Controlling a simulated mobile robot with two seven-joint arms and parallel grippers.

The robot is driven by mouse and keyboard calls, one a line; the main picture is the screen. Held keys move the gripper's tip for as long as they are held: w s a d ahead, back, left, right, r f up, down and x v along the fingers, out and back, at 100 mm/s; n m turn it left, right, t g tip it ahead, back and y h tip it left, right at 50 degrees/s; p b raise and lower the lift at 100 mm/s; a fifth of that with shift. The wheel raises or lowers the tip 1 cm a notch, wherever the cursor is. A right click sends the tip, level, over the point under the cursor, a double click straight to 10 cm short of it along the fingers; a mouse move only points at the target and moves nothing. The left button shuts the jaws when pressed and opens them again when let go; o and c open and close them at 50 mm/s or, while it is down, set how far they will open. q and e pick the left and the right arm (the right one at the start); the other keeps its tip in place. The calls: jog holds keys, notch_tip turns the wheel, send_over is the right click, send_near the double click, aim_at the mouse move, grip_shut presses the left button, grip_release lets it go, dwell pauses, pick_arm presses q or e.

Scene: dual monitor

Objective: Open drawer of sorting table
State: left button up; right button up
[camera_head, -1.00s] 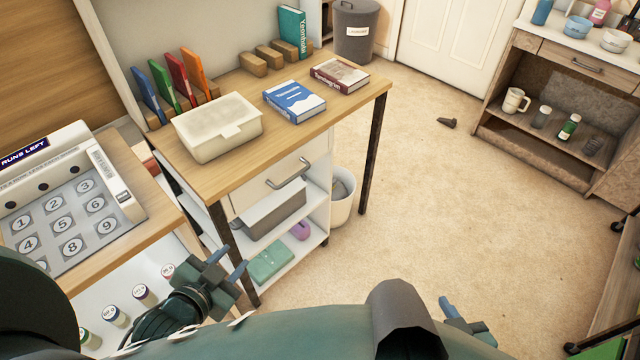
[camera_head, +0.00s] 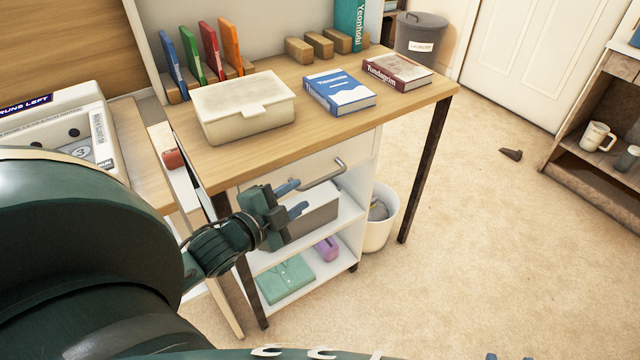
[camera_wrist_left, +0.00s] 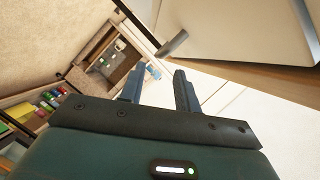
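The wooden sorting table (camera_head: 405,112) stands ahead with a white drawer (camera_head: 352,152) under its top. The drawer looks shut. Its grey metal handle (camera_head: 325,175) is a curved bar on the front. My left gripper (camera_head: 298,198) is open and empty, just in front of the drawer, below and left of the handle in the head view. In the left wrist view the two blue fingers (camera_wrist_left: 159,88) stand apart with nothing between them, and the handle (camera_wrist_left: 172,44) lies beyond them. Of my right gripper, only small blue tips (camera_head: 505,356) show at the bottom edge of the head view.
On the tabletop are a cream lidded box (camera_head: 240,108), a blue book (camera_head: 339,92) and a dark red book (camera_head: 397,72). A grey bin (camera_head: 320,218) sits on the shelf below. A white bin (camera_head: 380,222) stands beside the table.

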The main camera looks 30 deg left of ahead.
aim_at(314, 185)
pick_arm(q)
jog(key=b+x, duration=0.1)
jog(key=x, duration=0.7)
jog(key=shift+w+f+b, duration=0.1)
jog(key=shift+w+b, duration=0.05)
jog(key=shift+b, duration=0.2)
pick_arm(e)
jog(key=shift+w+a+t+y, duration=0.2)
jog(key=shift+w+t+y, duration=0.15)
jog(key=shift+t, duration=0.45)
pick_arm(q)
jog(key=shift+c, duration=0.3)
grip_shut()
